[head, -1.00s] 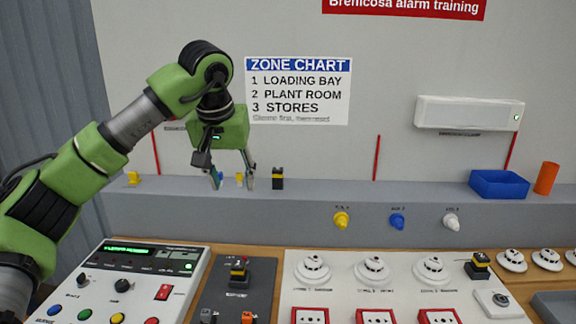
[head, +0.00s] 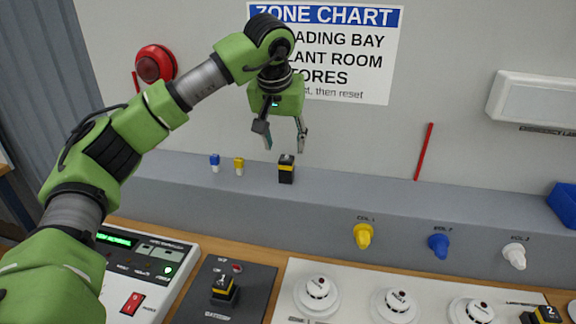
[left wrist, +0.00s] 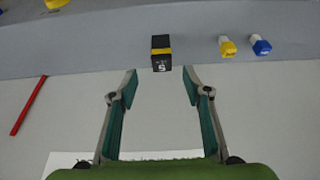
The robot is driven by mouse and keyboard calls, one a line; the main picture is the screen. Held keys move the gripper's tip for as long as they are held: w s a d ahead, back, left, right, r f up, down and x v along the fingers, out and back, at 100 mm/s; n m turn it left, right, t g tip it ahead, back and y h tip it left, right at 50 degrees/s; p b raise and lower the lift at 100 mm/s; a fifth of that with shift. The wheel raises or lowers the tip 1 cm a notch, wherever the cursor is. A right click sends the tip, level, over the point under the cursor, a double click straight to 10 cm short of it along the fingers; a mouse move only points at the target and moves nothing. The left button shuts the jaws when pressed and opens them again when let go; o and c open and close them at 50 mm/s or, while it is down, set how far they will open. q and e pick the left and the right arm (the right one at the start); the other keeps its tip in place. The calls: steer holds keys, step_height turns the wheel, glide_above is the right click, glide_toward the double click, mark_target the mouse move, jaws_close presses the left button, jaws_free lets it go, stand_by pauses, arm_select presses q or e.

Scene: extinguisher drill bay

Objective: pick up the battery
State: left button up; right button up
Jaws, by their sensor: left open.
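A black battery with a yellow band (head: 286,172) stands upright on the grey ledge at the back. It also shows in the left wrist view (left wrist: 161,56), with a pale mark on it. My left gripper (head: 285,143) is open and empty, with its fingertips just above this battery in the head view. In the left wrist view the battery lies just beyond the gap between the open fingertips (left wrist: 160,74), apart from both. Two similar batteries stand lower down: one on the dark panel (head: 223,290), one at the lower right edge (head: 541,315). My right gripper is not in view.
A yellow-capped piece (head: 239,167) and a blue-capped piece (head: 214,163) stand on the ledge left of the battery. The wall rises close behind. Yellow, blue and white knobs (head: 514,256) stick out of the ledge's front.

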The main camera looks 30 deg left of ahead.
mark_target(286, 159)
arm_select(q)
steer(key=x, duration=0.2)
steer(key=shift+w+f, duration=0.2)
steer(key=shift+f, duration=0.15)
steer(key=shift+w+a+f+p, duration=0.1)
steer(key=shift+w+f+p, duration=0.3)
steer(key=shift+f, duration=0.15)
steer(key=shift+w+a+f+p, duration=0.1)
steer(key=shift+f+p, duration=0.15)
steer(key=shift+p, duration=0.1)
steer(key=p+x, duration=0.1)
steer(key=x, duration=0.2)
steer(key=shift+a+f, duration=0.15)
steer(key=shift+f, duration=0.05)
steer(key=shift+w+f, duration=0.25)
steer(key=shift+f, duration=0.1)
steer(key=shift+r, duration=0.1)
jaws_close()
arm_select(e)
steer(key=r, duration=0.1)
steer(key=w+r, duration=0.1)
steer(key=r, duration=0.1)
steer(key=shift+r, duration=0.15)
